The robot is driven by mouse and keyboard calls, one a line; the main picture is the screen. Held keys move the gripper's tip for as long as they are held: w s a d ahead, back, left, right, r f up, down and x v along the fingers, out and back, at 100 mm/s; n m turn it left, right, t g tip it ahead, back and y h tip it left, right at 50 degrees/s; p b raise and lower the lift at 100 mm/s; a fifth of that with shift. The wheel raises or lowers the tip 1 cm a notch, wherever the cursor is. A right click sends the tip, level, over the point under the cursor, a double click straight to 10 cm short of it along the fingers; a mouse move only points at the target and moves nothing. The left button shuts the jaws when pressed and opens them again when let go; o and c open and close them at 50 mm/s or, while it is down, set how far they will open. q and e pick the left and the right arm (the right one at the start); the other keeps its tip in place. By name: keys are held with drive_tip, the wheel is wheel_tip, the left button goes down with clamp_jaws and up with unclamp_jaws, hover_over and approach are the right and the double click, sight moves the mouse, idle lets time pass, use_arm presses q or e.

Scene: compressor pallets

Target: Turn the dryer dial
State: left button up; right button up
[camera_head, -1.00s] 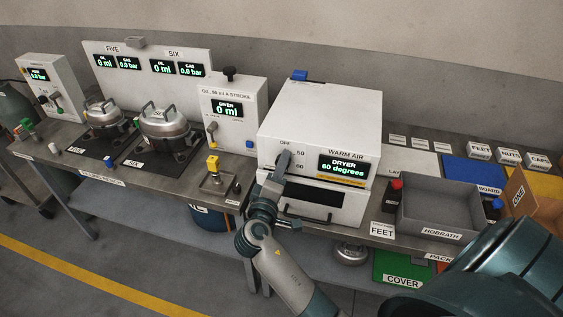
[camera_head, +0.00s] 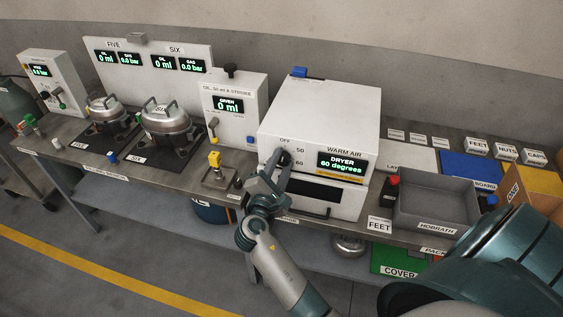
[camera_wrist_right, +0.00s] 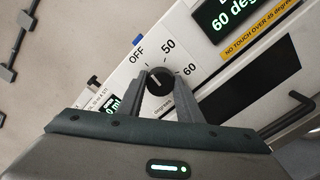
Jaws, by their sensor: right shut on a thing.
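The dryer (camera_head: 318,118) is a white box marked WARM AIR at the middle of the bench, its display (camera_head: 343,164) reading 60 degrees. Its round black dial (camera_wrist_right: 158,79) sits among the labels OFF, 50 and 60; in the head view the dial (camera_head: 284,157) is partly covered by the fingers. A light mark shows on the dial, but I cannot tell exactly which label it points to. My right gripper (camera_wrist_right: 160,84) is shut on the dial, one finger on each side; in the head view the gripper (camera_head: 279,170) reaches the dryer's front from below. My left gripper is not in view.
A dryer drawer (camera_head: 318,195) with a handle is below the dial. An oil unit (camera_head: 236,107) stands left of the dryer. A grey HOBRATH crate (camera_head: 437,207) and a red button (camera_head: 392,182) are to the right.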

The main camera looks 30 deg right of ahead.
drive_tip(key=shift+f+n, duration=0.1)
drive_tip(key=shift+n, duration=0.7)
drive_tip(key=o, duration=1)
drive_tip(key=shift+o, duration=0.2)
drive_tip(key=shift+a, duration=0.1)
